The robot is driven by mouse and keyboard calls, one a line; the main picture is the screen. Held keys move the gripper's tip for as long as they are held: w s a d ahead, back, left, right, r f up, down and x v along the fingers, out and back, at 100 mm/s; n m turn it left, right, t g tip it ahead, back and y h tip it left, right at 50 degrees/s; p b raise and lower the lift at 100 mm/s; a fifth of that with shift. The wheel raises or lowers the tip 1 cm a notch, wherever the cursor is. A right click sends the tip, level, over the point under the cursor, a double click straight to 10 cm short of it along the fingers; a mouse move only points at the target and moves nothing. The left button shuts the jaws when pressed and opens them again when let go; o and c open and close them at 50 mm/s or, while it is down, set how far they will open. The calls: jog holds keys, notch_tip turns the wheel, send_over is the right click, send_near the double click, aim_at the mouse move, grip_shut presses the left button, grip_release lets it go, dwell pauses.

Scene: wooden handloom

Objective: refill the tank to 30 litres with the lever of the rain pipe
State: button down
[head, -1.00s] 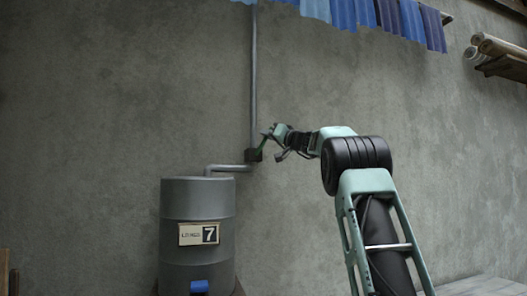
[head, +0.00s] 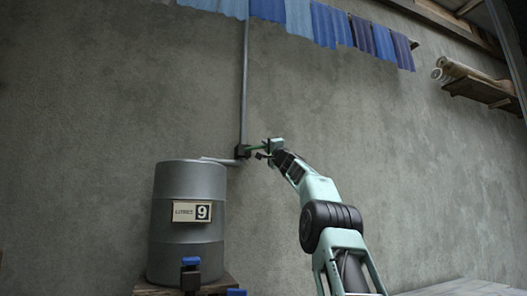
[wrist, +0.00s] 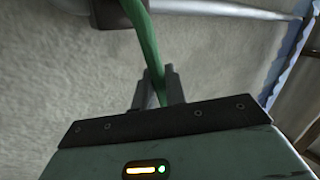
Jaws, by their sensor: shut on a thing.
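The grey tank (head: 188,242) stands at lower left in the head view. Its sign (head: 192,211) reads LITRES 9. The rain pipe (head: 244,90) runs down the wall to a dark valve block (head: 242,151), and a side spout (head: 217,160) leads from there over the tank. The green lever (wrist: 145,35) shows clearly in the wrist view, running down between my fingers. In the head view it extends right from the valve, roughly level. My gripper (wrist: 157,88) is shut on the lever; it also shows beside the valve in the head view (head: 264,149).
A blue-handled tap (head: 190,272) is on the tank's front, above a wooden stand (head: 215,287). Blue cloths (head: 330,25) hang from a rail above. A wall shelf (head: 480,90) with rolls is at upper right. The wall around the valve is clear.

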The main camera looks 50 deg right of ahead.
jog(key=shift+d+f+m+g+h+b, duration=0.1)
jog(key=shift+f+m+g+h+b, duration=0.25)
jog(key=shift+m+h+b, duration=0.35)
jog(key=shift+f+m, duration=0.1)
jog(key=shift+m, duration=0.2)
jog(key=c, duration=1.5)
grip_release()
jog(key=shift+s+f, duration=0.1)
